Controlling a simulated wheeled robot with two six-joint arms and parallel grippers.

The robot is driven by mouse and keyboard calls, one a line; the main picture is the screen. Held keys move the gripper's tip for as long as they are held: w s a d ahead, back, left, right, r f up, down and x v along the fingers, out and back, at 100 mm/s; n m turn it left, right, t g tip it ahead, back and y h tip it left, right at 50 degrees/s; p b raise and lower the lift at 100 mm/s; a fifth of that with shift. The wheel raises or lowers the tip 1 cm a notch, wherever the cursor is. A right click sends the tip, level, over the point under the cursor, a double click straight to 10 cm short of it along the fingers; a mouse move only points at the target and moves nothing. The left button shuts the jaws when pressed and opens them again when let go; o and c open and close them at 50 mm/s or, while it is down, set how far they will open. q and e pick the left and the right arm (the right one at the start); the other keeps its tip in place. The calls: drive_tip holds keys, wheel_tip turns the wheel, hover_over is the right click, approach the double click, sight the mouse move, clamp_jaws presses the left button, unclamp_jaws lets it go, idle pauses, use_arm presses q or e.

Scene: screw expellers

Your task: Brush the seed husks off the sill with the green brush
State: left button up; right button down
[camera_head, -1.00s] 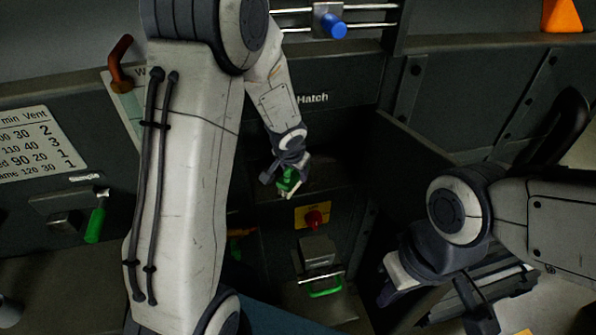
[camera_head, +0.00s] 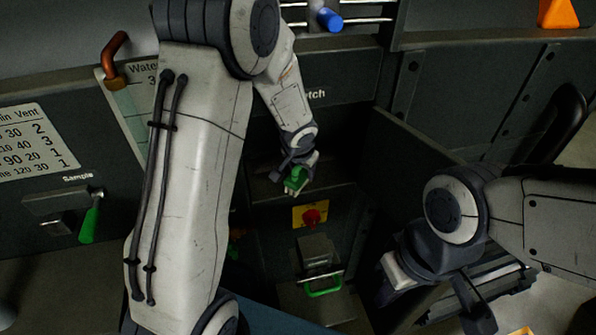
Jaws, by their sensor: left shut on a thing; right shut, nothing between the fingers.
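My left gripper (camera_head: 293,174) reaches into the dark hatch recess. It is shut on the green brush (camera_head: 297,180), whose green part shows between and below the fingers with a pale end under it. The sill (camera_head: 335,196) is the dark ledge at the bottom of the recess, just below and beside the brush. I cannot tell whether the brush touches it. The seed husks cannot be made out. My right gripper (camera_head: 428,290) is at the lower right, away from the recess, shut and empty.
Below the sill are a red knob on a yellow plate (camera_head: 311,216) and a box with a green handle (camera_head: 323,287). An open dark panel (camera_head: 408,150) stands right of the recess. A green-handled sample lever (camera_head: 90,220) is at left.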

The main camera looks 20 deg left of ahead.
sight(316, 182)
use_arm(q)
drive_tip(key=shift+w+d+f, duration=0.1)
drive_tip(key=shift+w+d, duration=0.55)
drive_tip(key=shift+d, duration=0.3)
drive_tip(key=shift+w+d+f, duration=0.1)
drive_tip(key=shift+w+d, duration=0.5)
drive_tip(key=shift+d, duration=0.35)
clamp_jaws()
drive_tip(key=shift+r, duration=0.1)
drive_tip(key=shift+s+a, duration=0.1)
drive_tip(key=shift+s+a+r+b, duration=0.1)
drive_tip(key=shift+s+a+b, duration=0.2)
drive_tip(key=shift+s+a, duration=0.35)
drive_tip(key=shift+s+a+b, duration=0.25)
drive_tip(key=shift+s+a, duration=0.05)
drive_tip(key=shift+a, duration=0.5)
drive_tip(key=shift+s+a, duration=0.4)
drive_tip(key=shift+a, duration=0.2)
drive_tip(key=shift+s+a, duration=0.35)
drive_tip(key=shift+a, duration=0.2)
drive_tip(key=shift+s+a+f, duration=0.25)
drive_tip(key=shift+s+a, duration=0.1)
